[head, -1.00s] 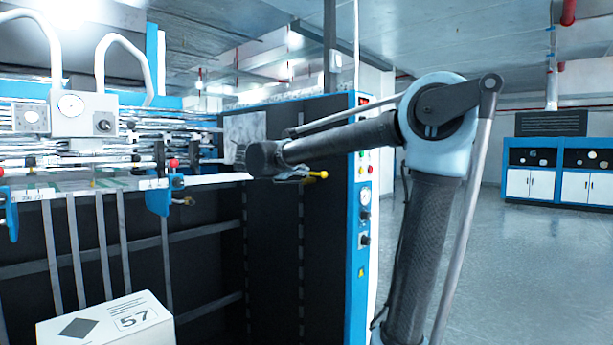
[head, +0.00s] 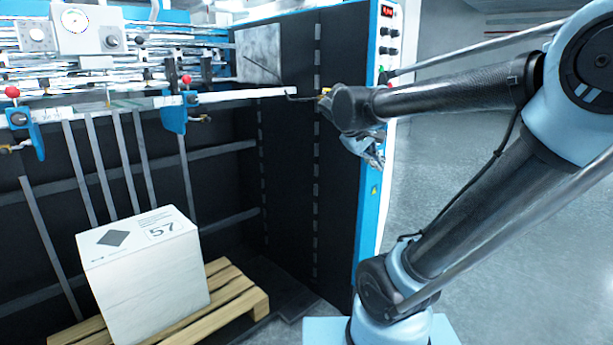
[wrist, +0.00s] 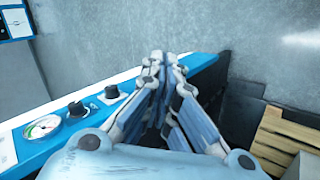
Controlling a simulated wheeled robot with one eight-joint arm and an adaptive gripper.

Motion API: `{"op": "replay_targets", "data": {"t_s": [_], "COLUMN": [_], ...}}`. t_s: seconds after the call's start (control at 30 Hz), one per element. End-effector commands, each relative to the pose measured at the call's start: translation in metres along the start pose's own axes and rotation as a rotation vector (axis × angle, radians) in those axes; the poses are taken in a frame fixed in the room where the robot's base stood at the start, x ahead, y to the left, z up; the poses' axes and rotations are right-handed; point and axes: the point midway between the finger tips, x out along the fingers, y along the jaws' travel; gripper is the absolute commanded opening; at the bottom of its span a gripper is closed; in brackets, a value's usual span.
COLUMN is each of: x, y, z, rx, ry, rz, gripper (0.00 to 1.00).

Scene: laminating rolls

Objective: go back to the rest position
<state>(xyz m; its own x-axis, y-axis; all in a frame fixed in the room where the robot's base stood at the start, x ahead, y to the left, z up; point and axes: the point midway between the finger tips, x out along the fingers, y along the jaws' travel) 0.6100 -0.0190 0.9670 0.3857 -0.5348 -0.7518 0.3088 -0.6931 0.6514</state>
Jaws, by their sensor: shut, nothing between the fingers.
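My gripper (head: 374,158) hangs at the end of my arm in the head view, in front of the blue-edged side panel of the machine (head: 372,60). In the wrist view its fingers (wrist: 165,62) are closed together, with nothing between them. The gripper points down over the grey floor (wrist: 150,30), beside the panel edge with its dials and knobs. I cannot tell how close it is to the panel.
A white box marked 57 (head: 145,275) stands on a wooden pallet (head: 238,292) at the lower left. A pressure gauge (wrist: 42,127) sits on the panel. Open floor (head: 455,170) lies to the right.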

Motion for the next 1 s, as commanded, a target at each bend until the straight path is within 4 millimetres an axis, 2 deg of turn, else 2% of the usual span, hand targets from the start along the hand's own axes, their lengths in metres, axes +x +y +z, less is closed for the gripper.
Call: {"op": "replay_targets", "data": {"t_s": [0.03,0.2,0.3,0.43,0.6,0.7,1.0], "x": [0.012,0.041,0.053,0.065,0.073,0.074,0.074], "y": [-0.012,-0.063,-0.096,-0.139,-0.182,-0.195,-0.201], "z": [0.023,0.082,0.112,0.141,0.161,0.166,0.167], "rx": [0.037,0.160,0.238,0.339,0.442,0.475,0.491], "ry": [-0.019,-0.060,-0.076,-0.087,-0.089,-0.087,-0.085], "rz": [-0.050,-0.226,-0.327,-0.450,-0.567,-0.603,-0.623], "gripper": [0.00,0.00,0.00,0.00,0.00,0.00,0.00]}}
